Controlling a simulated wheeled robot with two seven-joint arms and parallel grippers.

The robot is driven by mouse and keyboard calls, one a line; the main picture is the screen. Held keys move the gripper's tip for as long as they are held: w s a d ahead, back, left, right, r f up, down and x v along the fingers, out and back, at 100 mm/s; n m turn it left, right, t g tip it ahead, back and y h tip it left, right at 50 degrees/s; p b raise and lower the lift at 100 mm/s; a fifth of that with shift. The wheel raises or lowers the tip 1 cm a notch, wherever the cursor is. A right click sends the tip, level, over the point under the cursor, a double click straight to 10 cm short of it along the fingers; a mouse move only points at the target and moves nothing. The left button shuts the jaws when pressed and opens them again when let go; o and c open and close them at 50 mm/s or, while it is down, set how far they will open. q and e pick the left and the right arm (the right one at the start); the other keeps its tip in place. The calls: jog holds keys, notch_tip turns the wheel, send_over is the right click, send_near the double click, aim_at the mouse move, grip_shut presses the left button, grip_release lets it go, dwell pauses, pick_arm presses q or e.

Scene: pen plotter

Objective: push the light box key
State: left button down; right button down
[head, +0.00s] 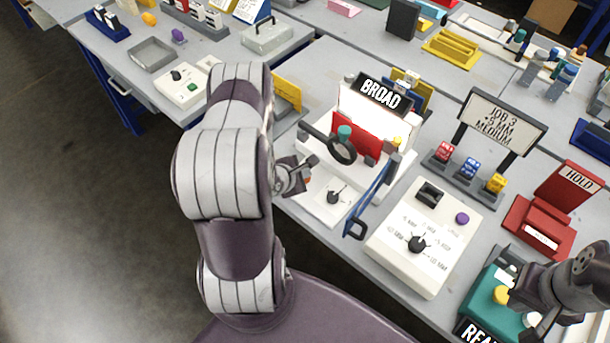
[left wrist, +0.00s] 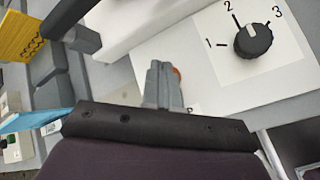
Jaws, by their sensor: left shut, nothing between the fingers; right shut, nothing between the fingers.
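My left gripper (head: 308,166) is shut and empty over the left part of a white panel (head: 322,212) in front of the white machine with the lit BROAD sign (head: 380,96). In the left wrist view its closed fingers (left wrist: 163,72) point at the panel (left wrist: 215,75). A small orange-red part (left wrist: 177,72) shows just behind the fingertips, mostly hidden by them. I cannot tell whether it is the light box key or whether the fingers touch it. My right gripper (head: 520,300) is shut, low over the teal box (head: 478,305) at the lower right.
A black knob (head: 333,197) marked 1, 2, 3 stands on the panel beside the fingers. A blue bar with a handle (head: 368,200) and a white dial box (head: 425,235) lie to the right. A red HOLD stand (head: 568,190) is further right.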

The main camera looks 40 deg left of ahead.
pick_arm(q)
jog(key=shift+f, duration=0.4)
jog(key=shift+r+p, duration=0.45)
jog(key=shift+p, duration=0.05)
jog(key=shift+f, duration=0.1)
notch_tip(320, 180, up, 6)
jog(key=p, duration=0.6)
jog(key=shift+r, duration=0.2)
jog(key=shift+f, duration=0.15)
